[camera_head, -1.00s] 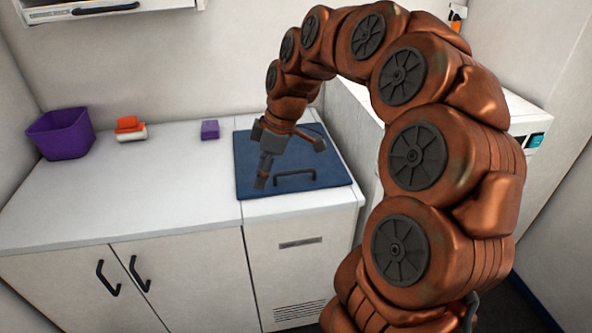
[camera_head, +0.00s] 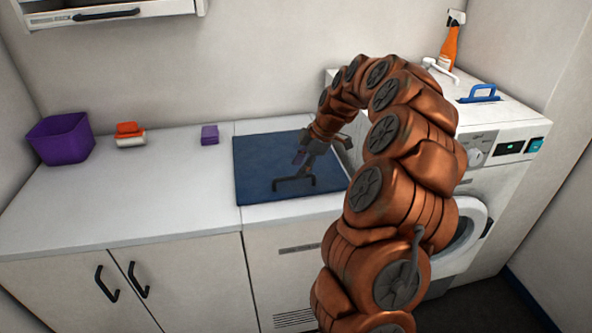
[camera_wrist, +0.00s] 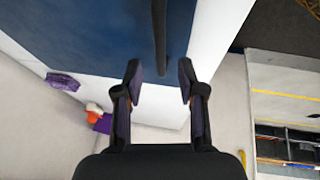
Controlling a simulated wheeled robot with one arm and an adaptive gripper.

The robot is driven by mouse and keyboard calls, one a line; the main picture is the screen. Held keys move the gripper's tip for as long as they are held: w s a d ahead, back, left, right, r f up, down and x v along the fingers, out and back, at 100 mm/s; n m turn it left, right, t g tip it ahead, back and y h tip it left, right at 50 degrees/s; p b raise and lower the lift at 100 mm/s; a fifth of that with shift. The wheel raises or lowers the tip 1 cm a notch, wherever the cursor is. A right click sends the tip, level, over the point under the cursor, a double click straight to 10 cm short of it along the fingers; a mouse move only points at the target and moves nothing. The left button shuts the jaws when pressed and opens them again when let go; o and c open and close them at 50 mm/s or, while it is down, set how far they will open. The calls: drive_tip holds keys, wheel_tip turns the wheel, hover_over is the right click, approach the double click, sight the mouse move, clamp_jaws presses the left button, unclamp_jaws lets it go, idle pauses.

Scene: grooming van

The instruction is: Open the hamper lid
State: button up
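The hamper lid (camera_head: 257,160) is a flat dark blue panel set in the white counter, lying shut. Its dark bar handle (camera_head: 290,187) is near the front edge. In the wrist view the lid (camera_wrist: 90,30) fills the upper left, and the handle (camera_wrist: 160,35) runs down from the top edge. My gripper (camera_head: 303,160) is over the lid, close to the handle's right part. In the wrist view my gripper (camera_wrist: 161,82) is open, its two fingers apart, with the handle's end lined up with the gap. I cannot tell whether they touch it.
On the counter to the left are a purple bin (camera_head: 62,138), an orange and white brush (camera_head: 130,134) and a small purple block (camera_head: 209,134). At right stands a washing machine (camera_head: 515,128) with an orange spray bottle (camera_head: 450,47) and a blue-handled item (camera_head: 480,95) on top.

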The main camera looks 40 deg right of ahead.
drive_tip(key=shift+p+x, duration=0.4)
drive_tip(key=shift+x, duration=1.2)
drive_tip(key=shift+c, duration=0.3)
clamp_jaws()
